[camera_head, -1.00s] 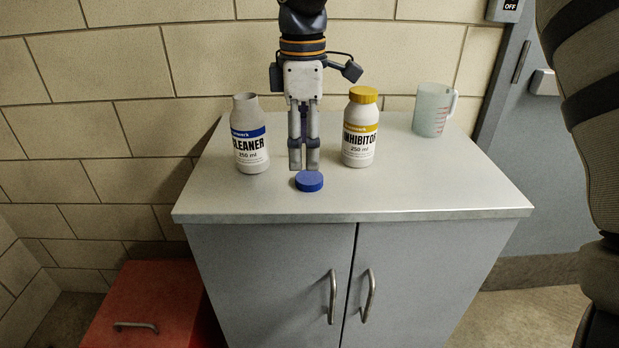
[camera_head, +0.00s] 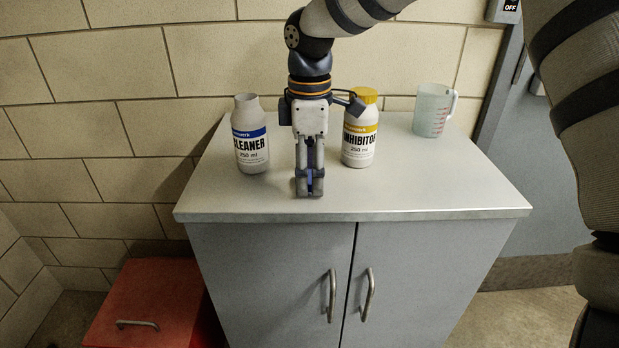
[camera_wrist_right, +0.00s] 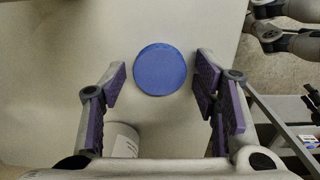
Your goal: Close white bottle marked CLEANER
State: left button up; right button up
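The white bottle marked CLEANER (camera_head: 250,140) stands upright without a cap at the left of the cabinet top, its neck open. My right gripper (camera_head: 309,184) points down to the right of that bottle, low over the cabinet top. A round blue cap (camera_wrist_right: 160,69) lies flat in the right wrist view. The fingers of the right gripper (camera_wrist_right: 161,95) are open, one to each side of the cap with gaps between. In the head view the gripper hides most or all of the cap. My left gripper is not in view.
A white bottle marked INHIBITOR (camera_head: 359,146) with a yellow cap stands close to the right of the gripper. A clear measuring jug (camera_head: 433,110) stands at the back right. The right part of the cabinet top (camera_head: 440,190) is clear. A red box (camera_head: 150,300) is below left.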

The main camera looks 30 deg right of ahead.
aim_at(309, 178)
jog(key=c, duration=0.4)
jog(key=shift+r, duration=0.1)
jog(key=shift+r, duration=0.3)
notch_tip(309, 178, up, 3)
jog(key=shift+s+a+r, duration=0.1)
jog(key=shift+s+a+r+p, duration=0.15)
jog(key=shift+s+a+r, duration=1.3)
jog(key=shift+s, duration=0.35)
jog(key=shift+s+a+r+p, duration=0.1)
jog(key=shift+s+a+r, duration=1.35)
jog(key=shift+s, duration=0.35)
jog(key=shift+s+a+r+p, duration=0.15)
jog(key=shift+s+a+r, duration=1.15)
jog(key=shift+s+r, duration=0.4)
jog(key=shift+s+f, duration=0.1)
